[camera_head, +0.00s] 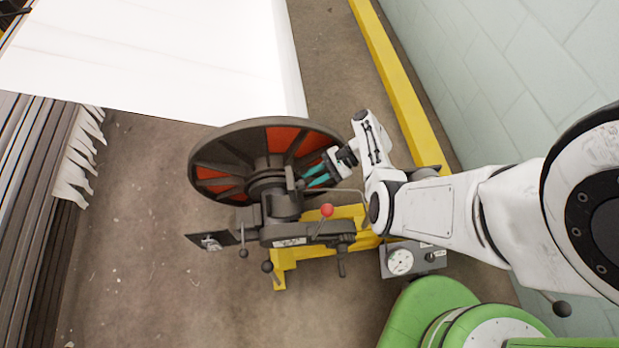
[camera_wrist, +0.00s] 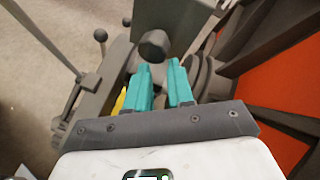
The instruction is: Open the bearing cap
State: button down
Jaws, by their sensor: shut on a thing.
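The bearing cap (camera_head: 283,204) is a dark grey block over the shaft, at the hub of the big beam wheel. In the wrist view a flat grey plate (camera_wrist: 176,18), which seems to be the cap, stands just beyond my fingers, with a round grey knob (camera_wrist: 155,44) at its near edge. My gripper (camera_head: 309,175) reaches in from the right with teal fingers. In the wrist view my gripper (camera_wrist: 163,68) has its fingertips at the knob, shut on this part of the cap. The exact contact is hidden behind the fingertips.
The beam wheel (camera_head: 222,155) with orange panels stands right behind the cap. A red-knobbed lever (camera_head: 326,211) and black-knobbed levers rise from the stand in front. A yellow frame (camera_head: 283,265), a gauge box (camera_head: 399,262) and a wall lie around. Open floor is at left.

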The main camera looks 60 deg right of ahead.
jog(key=shift+s+a+f+y, duration=0.3)
jog(key=shift+s+a+f, duration=0.4)
jog(key=shift+s+a, duration=0.1)
jog(key=shift+a, duration=0.1)
jog(key=c, duration=0.8)
grip_release()
jog(key=shift+o, duration=0.2)
jog(key=shift+w+r, duration=0.1)
jog(key=v, duration=1.1)
jog(key=shift+w, duration=0.2)
jog(key=shift+r, duration=0.1)
